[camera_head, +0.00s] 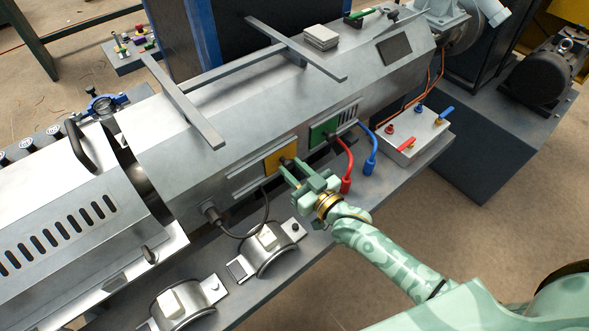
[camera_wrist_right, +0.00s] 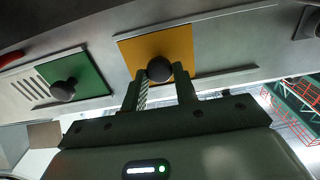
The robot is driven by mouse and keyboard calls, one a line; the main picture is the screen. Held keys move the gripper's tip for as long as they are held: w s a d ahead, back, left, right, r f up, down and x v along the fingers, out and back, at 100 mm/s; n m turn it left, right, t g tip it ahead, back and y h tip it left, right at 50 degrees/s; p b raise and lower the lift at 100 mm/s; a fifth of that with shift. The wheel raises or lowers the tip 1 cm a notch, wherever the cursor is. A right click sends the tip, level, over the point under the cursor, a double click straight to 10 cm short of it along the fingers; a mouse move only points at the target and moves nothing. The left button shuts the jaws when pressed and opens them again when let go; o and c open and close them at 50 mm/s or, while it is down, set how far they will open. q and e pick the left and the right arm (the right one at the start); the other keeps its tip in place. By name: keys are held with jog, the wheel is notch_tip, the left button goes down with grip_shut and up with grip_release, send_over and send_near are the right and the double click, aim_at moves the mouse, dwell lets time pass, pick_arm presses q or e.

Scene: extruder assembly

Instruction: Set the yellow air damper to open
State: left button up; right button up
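The yellow air damper (camera_head: 279,158) is a square plate in a rail on the side of the grey barrel cover. It also shows in the right wrist view (camera_wrist_right: 186,46), with a dark round knob (camera_wrist_right: 159,69) near its lower edge. No vent slots show beside the yellow plate. My right gripper (camera_head: 292,169) is at the knob, with one finger on each side of it in the right wrist view (camera_wrist_right: 159,82). The fingers are apart, with narrow gaps seen beside the knob; contact is hard to tell. My left gripper is in neither view.
A green damper (camera_head: 321,130) with a dark knob sits beside the yellow one, with vent slots showing next to it. Red (camera_head: 346,184) and blue (camera_head: 369,166) hoses rise close by. A black cable (camera_head: 264,216) and clamp-like metal parts (camera_head: 267,247) lie near my right gripper.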

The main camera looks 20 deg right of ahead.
grip_shut()
jog(key=a, duration=0.1)
jog(key=s+a+p, duration=0.1)
jog(key=a, duration=0.2)
jog(key=shift+s+a, duration=0.35)
jog(key=shift+a, duration=0.05)
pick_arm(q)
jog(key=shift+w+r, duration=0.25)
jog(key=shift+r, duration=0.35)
pick_arm(e)
jog(key=o, duration=0.7)
grip_release()
jog(key=shift+d, duration=0.1)
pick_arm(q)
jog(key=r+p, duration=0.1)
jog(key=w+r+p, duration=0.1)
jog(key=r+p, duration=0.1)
pick_arm(e)
jog(key=v, duration=1.6)
jog(key=shift+s, duration=0.2)
